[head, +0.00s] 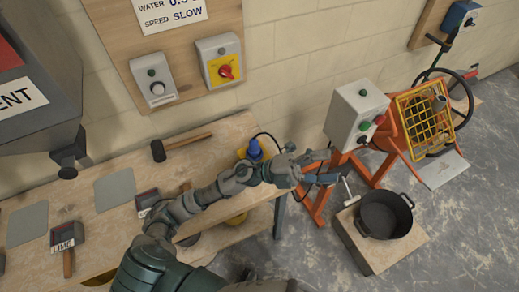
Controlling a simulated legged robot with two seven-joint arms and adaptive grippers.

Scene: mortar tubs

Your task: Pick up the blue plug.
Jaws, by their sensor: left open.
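My left arm reaches across the bench in front of the plug. My left gripper (328,179) is open, past the bench's right end and to the right of and below the plug in the picture. It appears empty and apart from the plug. My right gripper is out of view.
An orange mixer with a yellow grid (425,114) and a grey control box (357,113) stand right of the gripper. A black tub (384,215) sits on a wooden block (359,254).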

